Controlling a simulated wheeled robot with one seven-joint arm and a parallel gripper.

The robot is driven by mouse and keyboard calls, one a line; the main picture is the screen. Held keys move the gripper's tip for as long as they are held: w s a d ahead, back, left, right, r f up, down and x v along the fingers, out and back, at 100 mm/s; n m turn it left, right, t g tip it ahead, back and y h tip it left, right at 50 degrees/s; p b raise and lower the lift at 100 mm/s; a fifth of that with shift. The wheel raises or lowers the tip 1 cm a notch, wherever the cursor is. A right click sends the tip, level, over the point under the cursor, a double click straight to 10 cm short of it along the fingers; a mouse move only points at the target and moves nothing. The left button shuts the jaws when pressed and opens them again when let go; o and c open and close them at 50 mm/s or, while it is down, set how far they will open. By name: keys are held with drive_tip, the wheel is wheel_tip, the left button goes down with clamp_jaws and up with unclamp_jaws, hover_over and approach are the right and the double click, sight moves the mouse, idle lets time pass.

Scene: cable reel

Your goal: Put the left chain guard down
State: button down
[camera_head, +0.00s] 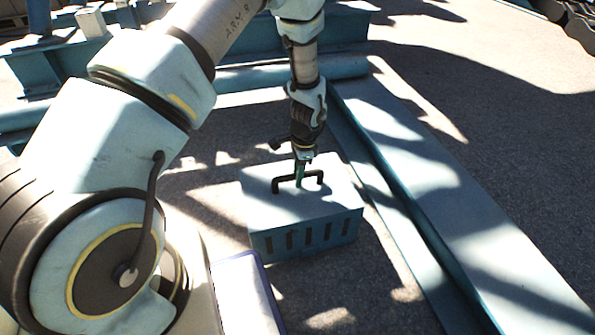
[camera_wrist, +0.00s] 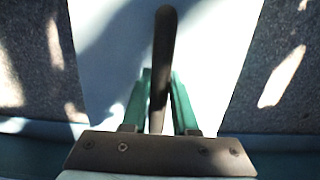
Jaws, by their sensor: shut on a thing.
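The chain guard (camera_head: 290,212) is a pale blue box with dark slots along its front face and a dark bar handle on its top. In the head view my gripper (camera_head: 300,178) points down at the handle, shut on its middle. In the wrist view my gripper's green fingers (camera_wrist: 160,105) stand on both sides of the dark handle (camera_wrist: 164,45), with the pale top of the guard (camera_wrist: 215,50) below. The guard looks level. I cannot tell whether its underside touches the ground.
A long pale blue beam (camera_head: 425,170) runs along the right of the guard. A blue cross tube (camera_head: 245,80) lies behind it. A blue-edged pale panel (camera_head: 243,295) is in front, at the lower left. Grey ground (camera_head: 385,285) shows between the guard and the beam.

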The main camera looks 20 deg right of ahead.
drive_tip(key=shift+f, duration=0.4)
drive_tip(key=c, duration=0.7)
unclamp_jaws()
drive_tip(key=r+p, duration=0.1)
drive_tip(key=r, duration=0.3)
drive_tip(key=d+r+p, duration=0.1)
drive_tip(key=r, duration=0.3)
drive_tip(key=r+p, duration=0.2)
drive_tip(key=r, duration=0.2)
drive_tip(key=shift+s+d, duration=0.1)
drive_tip(key=shift+d, duration=0.05)
drive_tip(key=w+a+r+n, duration=0.4)
drive_tip(key=a+r+n, duration=0.1)
drive_tip(key=a+r, duration=0.35)
drive_tip(key=s+a+r+n, duration=0.2)
drive_tip(key=a+r+n, duration=0.2)
drive_tip(key=a, duration=0.3)
drive_tip(key=s+a+r+n+t+h, duration=0.1)
drive_tip(key=s+a+r+n, duration=0.2)
drive_tip(key=a+r+n, duration=0.2)
drive_tip(key=s+a+r+n, duration=0.3)
drive_tip(key=a+r+n, duration=0.1)
drive_tip(key=a, duration=0.7)
drive_tip(key=shift+a+r+h, duration=0.1)
drive_tip(key=shift+r+h, duration=0.2)
drive_tip(key=shift+r, duration=0.1)
drive_tip(key=shift+s, duration=0.1)
